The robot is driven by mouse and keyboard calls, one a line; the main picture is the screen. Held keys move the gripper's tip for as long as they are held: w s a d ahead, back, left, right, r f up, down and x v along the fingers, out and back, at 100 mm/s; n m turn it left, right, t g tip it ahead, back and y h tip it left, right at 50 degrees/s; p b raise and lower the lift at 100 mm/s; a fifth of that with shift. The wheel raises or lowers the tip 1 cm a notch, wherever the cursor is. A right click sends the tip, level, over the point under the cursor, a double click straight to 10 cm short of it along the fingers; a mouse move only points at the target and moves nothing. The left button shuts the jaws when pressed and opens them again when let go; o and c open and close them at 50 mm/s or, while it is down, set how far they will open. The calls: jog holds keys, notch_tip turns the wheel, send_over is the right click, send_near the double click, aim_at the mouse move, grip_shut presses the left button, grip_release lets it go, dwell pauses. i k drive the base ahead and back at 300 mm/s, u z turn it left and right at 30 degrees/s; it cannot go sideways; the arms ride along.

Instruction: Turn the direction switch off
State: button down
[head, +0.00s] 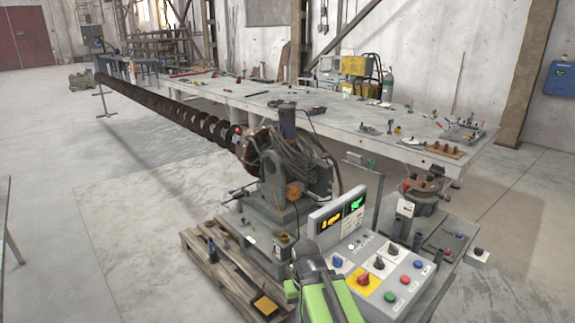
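A grey control panel (385,295) stands at the lower right, with a sloped face of knobs and buttons. Two dark rotary knobs on white plates, one nearer (379,263) and one farther (393,250), sit near its middle. A red knob on a yellow plate (362,280) is in front of them. The labels are too small to read, so I cannot tell which is the direction switch or its position. My gripper (311,286), grey and green, is at the bottom centre, left of the panel's knobs and apart from them.
Two lit displays (341,219) rise behind the panel's knobs. Coloured buttons (404,280) line its right side. A long workbench (300,115) lies behind; open floor is at left.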

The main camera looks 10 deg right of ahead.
aim_at(379, 265)
jog(key=u, duration=4.45)
jog(key=i, duration=0.1)
jog(key=z, duration=2.9)
jog(key=k, duration=1.7)
jog(key=z, duration=1.45)
jog(key=i, duration=1)
jog(key=z, duration=0.05)
